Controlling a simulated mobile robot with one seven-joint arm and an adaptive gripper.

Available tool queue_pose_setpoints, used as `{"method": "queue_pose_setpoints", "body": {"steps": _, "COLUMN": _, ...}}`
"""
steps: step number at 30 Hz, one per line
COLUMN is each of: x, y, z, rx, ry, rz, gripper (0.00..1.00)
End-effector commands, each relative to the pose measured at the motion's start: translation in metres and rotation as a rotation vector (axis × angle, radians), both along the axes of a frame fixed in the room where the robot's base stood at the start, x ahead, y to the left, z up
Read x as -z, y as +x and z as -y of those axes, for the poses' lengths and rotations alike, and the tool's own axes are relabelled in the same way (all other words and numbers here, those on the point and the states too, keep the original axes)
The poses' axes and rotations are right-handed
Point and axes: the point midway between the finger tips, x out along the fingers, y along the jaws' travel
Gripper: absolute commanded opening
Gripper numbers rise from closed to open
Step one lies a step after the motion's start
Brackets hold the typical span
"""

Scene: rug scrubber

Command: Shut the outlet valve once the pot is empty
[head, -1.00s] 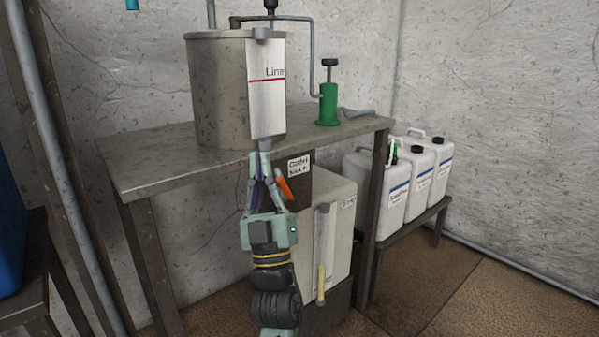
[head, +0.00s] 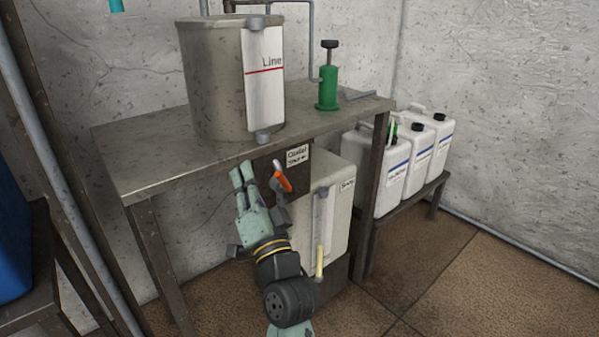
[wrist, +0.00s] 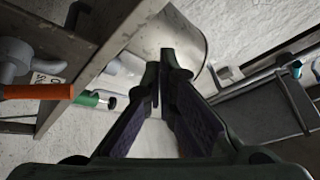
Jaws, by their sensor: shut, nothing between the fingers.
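The grey metal pot (head: 212,85) stands on the bench, with a white "Line" panel (head: 264,95) with a red line on its front. Its inside is hidden, so I cannot tell whether it is empty. The outlet valve's orange handle (head: 284,181) slants down to the right under the bench front, beside a small label sign (head: 297,156). The handle also shows at the left of the wrist view (wrist: 38,92). My gripper (head: 241,175) is shut and empty, just left of the handle and apart from it. Its fingertips (wrist: 165,72) point up toward the bench underside and pot.
The bench (head: 150,165) edge is just above my gripper. A pale tank (head: 335,200) with a yellow-bottomed tube (head: 320,260) stands below, right of my arm. A green pump (head: 328,88) stands on the bench. White jugs (head: 418,160) stand at right. Floor at right is clear.

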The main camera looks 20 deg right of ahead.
Motion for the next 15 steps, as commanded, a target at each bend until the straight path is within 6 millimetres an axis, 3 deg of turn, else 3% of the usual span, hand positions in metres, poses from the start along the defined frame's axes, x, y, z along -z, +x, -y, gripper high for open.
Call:
{"method": "queue_pose_setpoints", "body": {"steps": 1, "x": 0.006, "y": -0.003, "z": 0.023, "rx": 0.025, "ry": 0.025, "rz": -0.032, "gripper": 0.00}}
{"method": "queue_pose_setpoints", "body": {"steps": 3, "x": 0.017, "y": -0.009, "z": 0.051, "rx": 0.047, "ry": 0.066, "rz": -0.073, "gripper": 0.00}}
{"method": "queue_pose_setpoints", "body": {"steps": 9, "x": 0.047, "y": -0.036, "z": 0.121, "rx": 0.111, "ry": 0.185, "rz": -0.168, "gripper": 0.00}}
{"method": "queue_pose_setpoints", "body": {"steps": 12, "x": 0.058, "y": -0.048, "z": 0.142, "rx": 0.130, "ry": 0.228, "rz": -0.195, "gripper": 0.00}}
{"method": "queue_pose_setpoints", "body": {"steps": 15, "x": 0.061, "y": -0.048, "z": 0.149, "rx": 0.132, "ry": 0.244, "rz": -0.204, "gripper": 0.00}}
